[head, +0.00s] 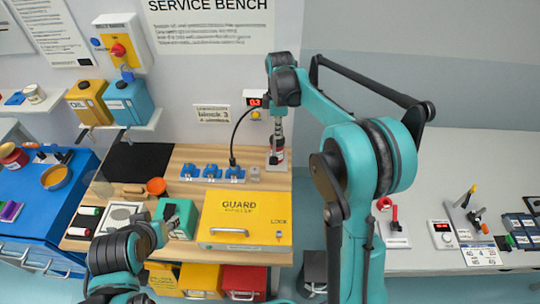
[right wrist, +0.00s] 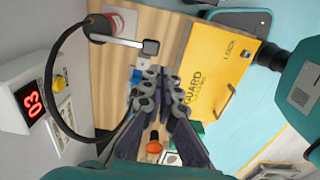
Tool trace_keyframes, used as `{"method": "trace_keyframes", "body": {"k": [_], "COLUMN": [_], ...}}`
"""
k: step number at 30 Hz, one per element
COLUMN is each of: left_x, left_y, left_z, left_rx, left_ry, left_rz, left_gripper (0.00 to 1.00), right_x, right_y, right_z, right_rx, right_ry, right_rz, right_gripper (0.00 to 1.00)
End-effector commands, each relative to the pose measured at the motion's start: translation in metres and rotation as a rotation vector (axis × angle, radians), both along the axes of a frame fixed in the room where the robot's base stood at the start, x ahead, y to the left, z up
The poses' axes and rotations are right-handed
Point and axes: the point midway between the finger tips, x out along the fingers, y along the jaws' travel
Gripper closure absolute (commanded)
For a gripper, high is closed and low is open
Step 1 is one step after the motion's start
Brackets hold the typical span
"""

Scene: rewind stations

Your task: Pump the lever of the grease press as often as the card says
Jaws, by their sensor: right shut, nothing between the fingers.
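My right gripper (head: 278,140) points down at the right end of the wooden bench, its fingers shut and empty. In the right wrist view its fingertips (right wrist: 155,72) come together just beside a pale bar with a dark end (right wrist: 128,42), which looks like the lever of the grease press; I see no clear grip on it. A red-and-white base (head: 276,160) is partly hidden below the gripper. A wall card (head: 212,115) reads "block 3", with a smaller blurred line that seems to start with 4. Of my left arm only links show, at the lower left.
Blue sockets (head: 211,172) line the bench. A red lever device (head: 394,222) stands on the right bench.

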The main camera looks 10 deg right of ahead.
Motion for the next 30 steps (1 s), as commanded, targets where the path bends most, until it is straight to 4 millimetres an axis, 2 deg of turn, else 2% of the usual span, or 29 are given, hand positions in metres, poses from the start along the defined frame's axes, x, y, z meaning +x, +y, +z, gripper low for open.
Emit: {"method": "trace_keyframes", "body": {"k": [8,13,24,30], "left_x": [0.0,0.0,0.0,0.0], "left_y": [0.0,0.0,0.0,0.0], "left_z": [-0.002,-0.003,-0.009,-0.011], "left_rx": [0.0,0.0,0.0,0.0], "left_ry": [0.0,0.0,0.0,0.0], "left_rz": [0.0,0.0,0.0,0.0], "left_gripper": [0.57,0.57,0.57,0.57], "right_x": [0.0,0.0,0.0,0.0], "right_y": [0.001,0.001,0.001,0.001], "right_z": [-0.003,-0.017,-0.093,-0.125], "right_rx": [0.0,0.0,0.0,0.0], "right_ry": [0.0,-0.001,-0.001,-0.001], "right_rz": [0.001,0.001,0.001,0.001], "right_gripper": [1.0,1.0,1.0,1.0]}}
